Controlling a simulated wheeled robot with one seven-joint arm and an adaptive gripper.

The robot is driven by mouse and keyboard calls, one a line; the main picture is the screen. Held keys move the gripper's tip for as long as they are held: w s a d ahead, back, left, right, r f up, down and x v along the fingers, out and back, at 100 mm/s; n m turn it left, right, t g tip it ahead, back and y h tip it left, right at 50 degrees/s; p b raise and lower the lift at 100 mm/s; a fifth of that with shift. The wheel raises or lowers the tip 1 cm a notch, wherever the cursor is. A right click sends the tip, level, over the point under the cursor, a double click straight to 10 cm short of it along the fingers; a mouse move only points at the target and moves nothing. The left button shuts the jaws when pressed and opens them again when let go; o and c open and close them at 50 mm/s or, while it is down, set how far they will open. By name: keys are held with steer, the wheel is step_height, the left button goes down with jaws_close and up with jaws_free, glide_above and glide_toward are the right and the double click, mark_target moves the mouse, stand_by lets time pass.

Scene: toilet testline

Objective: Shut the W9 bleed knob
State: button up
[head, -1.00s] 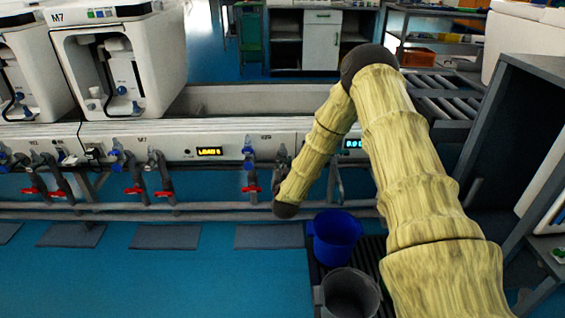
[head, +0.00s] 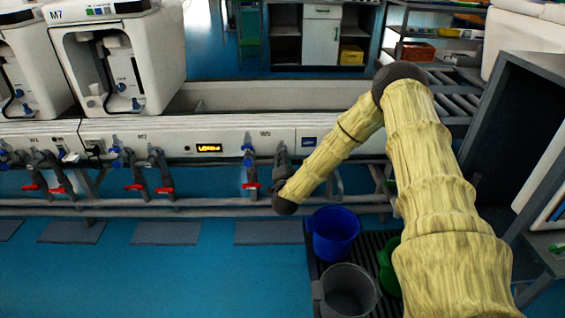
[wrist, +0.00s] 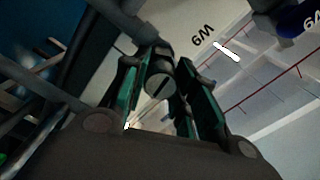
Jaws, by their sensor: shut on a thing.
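The W9 bleed knob (wrist: 161,80) is a round grey knob with a dark slot across its face. In the wrist view it sits between the two green-lined fingers of my gripper (wrist: 172,88), which is shut on it. Above it is the pale panel with a W9 label (wrist: 202,36) and a short white bar (wrist: 228,51). In the head view my gripper (head: 281,160) is at the panel front, below the W9 label (head: 265,134). The knob cannot be made out there, behind the dark gripper.
A blue-topped valve with a red handle (head: 250,187) stands just left of my gripper. A pipe rail (head: 220,207) runs below. A blue bucket (head: 335,234), a grey bucket (head: 349,291) and a green container (head: 390,268) stand beneath my arm. Blue floor at left is open.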

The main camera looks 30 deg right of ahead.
steer(key=shift+f+m, duration=0.1)
steer(key=shift+m, duration=0.7)
steer(key=o, duration=1)
steer(key=shift+o, duration=0.2)
steer(key=v, duration=1.2)
